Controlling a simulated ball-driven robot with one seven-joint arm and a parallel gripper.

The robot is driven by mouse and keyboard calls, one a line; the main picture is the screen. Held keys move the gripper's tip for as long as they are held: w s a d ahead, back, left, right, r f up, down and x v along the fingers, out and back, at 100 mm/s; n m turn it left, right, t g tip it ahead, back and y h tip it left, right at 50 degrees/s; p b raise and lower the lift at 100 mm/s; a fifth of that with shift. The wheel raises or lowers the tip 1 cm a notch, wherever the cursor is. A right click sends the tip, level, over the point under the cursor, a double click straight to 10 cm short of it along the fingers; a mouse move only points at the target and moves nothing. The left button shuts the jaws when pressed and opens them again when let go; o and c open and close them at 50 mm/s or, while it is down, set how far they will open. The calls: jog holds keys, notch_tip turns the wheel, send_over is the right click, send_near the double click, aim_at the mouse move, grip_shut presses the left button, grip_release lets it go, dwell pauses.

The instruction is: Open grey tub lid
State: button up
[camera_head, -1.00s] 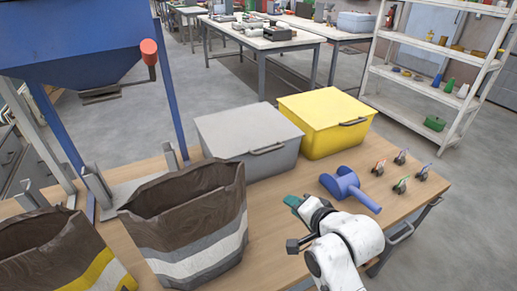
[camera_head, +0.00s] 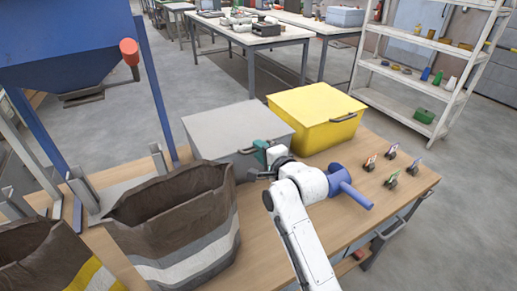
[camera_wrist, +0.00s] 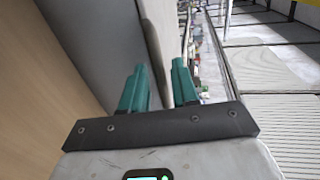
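The grey tub (camera_head: 212,148) stands on the wooden table with its flat grey lid (camera_head: 235,122) down. Its dark handle (camera_head: 246,150) is at the front edge, partly hidden by my gripper (camera_head: 262,152). In the wrist view, the teal fingers of my gripper (camera_wrist: 160,90) are apart. The dark handle bar (camera_wrist: 153,45) runs toward the gap between the fingers. I cannot tell whether a finger touches it. The tub's grey wall (camera_wrist: 95,40) fills the upper left of the wrist view.
The closed yellow tub (camera_head: 322,137) stands right beside the grey one. A blue scoop-like tool (camera_head: 348,185) and several small clamp-like items (camera_head: 392,152) lie to the right. An open brown bag (camera_head: 180,225) stands at front left, near the blue hopper (camera_head: 55,45).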

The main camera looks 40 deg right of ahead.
jog(key=shift+x, duration=0.75)
jog(key=shift+c, duration=0.3)
grip_shut()
